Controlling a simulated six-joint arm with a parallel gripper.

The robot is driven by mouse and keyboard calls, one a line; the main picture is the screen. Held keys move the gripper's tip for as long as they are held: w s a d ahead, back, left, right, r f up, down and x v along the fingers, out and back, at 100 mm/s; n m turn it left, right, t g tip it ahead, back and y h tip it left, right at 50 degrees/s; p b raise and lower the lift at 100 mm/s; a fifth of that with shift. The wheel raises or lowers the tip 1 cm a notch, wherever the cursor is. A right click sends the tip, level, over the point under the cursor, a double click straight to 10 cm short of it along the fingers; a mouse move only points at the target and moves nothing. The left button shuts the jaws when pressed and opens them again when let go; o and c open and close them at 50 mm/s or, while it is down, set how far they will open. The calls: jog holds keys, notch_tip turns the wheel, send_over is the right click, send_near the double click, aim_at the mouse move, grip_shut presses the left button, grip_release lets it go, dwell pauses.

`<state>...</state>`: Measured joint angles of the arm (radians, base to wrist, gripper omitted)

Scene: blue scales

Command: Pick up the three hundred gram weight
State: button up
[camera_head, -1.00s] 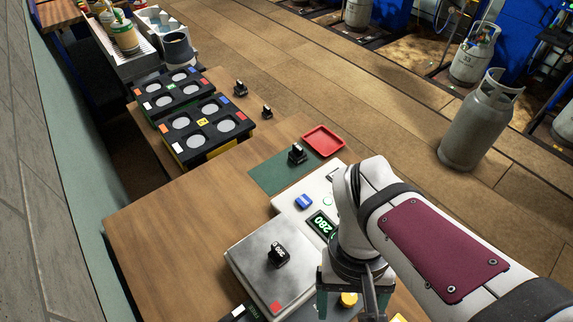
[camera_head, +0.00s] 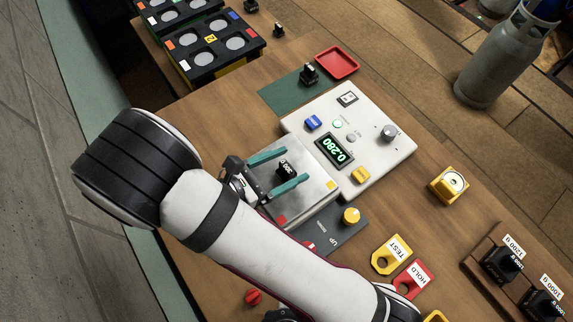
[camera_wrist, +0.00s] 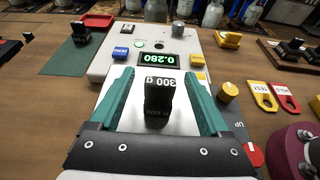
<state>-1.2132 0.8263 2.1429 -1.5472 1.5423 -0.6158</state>
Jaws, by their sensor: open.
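The black three hundred gram weight (camera_head: 285,169) stands on the silver pan (camera_head: 309,188) of the scale. In the wrist view the weight (camera_wrist: 159,100) shows its "300 g" label upside down. The scale's display (camera_head: 334,149) reads 0.280. My gripper (camera_head: 285,170) is open, with one green finger on each side of the weight. In the wrist view the gripper (camera_wrist: 160,95) has clear gaps between both fingers and the weight. I cannot tell exactly how high the fingers are above the pan.
The white scale console (camera_head: 365,130) has a blue button, a yellow button and a knob. Another small black weight (camera_head: 309,74) stands on a green mat (camera_head: 279,95) near a red tray (camera_head: 338,62). TEST (camera_head: 391,254) and HOLD (camera_head: 411,278) tags lie at the right. Labelled weights (camera_head: 501,263) sit in a wooden rack.

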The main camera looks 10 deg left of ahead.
grip_shut()
dwell(0.4)
